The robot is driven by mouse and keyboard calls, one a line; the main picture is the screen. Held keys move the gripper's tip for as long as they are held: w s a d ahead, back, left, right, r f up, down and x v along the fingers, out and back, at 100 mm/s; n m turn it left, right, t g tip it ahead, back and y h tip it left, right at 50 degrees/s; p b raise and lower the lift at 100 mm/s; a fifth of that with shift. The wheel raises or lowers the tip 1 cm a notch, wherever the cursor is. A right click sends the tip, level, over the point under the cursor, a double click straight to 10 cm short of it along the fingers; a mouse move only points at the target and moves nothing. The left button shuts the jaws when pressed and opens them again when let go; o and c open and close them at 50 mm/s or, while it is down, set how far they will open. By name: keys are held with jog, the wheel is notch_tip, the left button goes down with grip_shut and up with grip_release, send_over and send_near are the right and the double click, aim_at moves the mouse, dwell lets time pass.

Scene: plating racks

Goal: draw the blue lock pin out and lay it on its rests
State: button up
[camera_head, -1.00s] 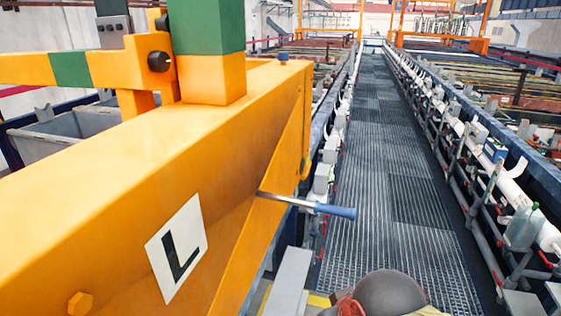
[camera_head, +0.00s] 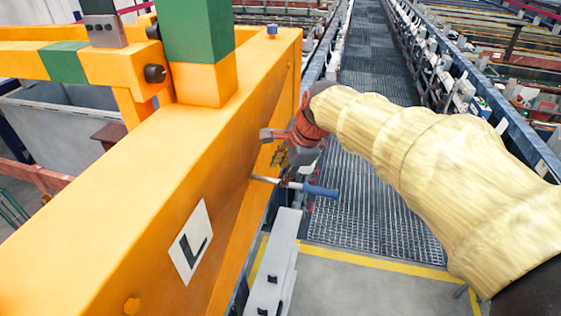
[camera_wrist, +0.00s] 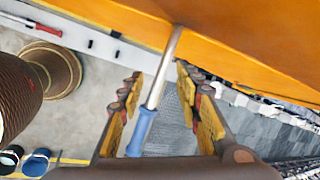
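The lock pin (camera_head: 318,190) has a blue handle and a bright steel shaft. Its shaft sticks out of the side of the orange beam (camera_head: 120,195), near the white L plate (camera_head: 190,242). My gripper (camera_head: 272,147) is just above the pin in the head view, with its fingers apart. In the wrist view, my gripper (camera_wrist: 162,105) is open and the pin (camera_wrist: 140,130) shows between its two fingers. I cannot tell whether the pin is at fingertip depth; no grip shows. A grey bar (camera_head: 283,250) with small black marks, possibly the rests, lies below the pin.
The orange beam closes off the left side.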

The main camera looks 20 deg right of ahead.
aim_at(271, 179)
jog(key=shift+w+a+f+m, duration=0.25)
jog(key=shift+w+f+m, duration=0.5)
jog(key=shift+f, duration=0.2)
jog(key=shift+w+a+f+m, duration=0.3)
jog(key=shift+w+f+m, duration=0.35)
jog(key=shift+f+m, duration=0.25)
jog(key=shift+w+a+f+m, duration=0.25)
jog(key=shift+w+f+m, duration=0.45)
jog(key=shift+f, duration=0.3)
jog(key=shift+c, duration=0.3)
jog(key=c, duration=0.7)
grip_shut()
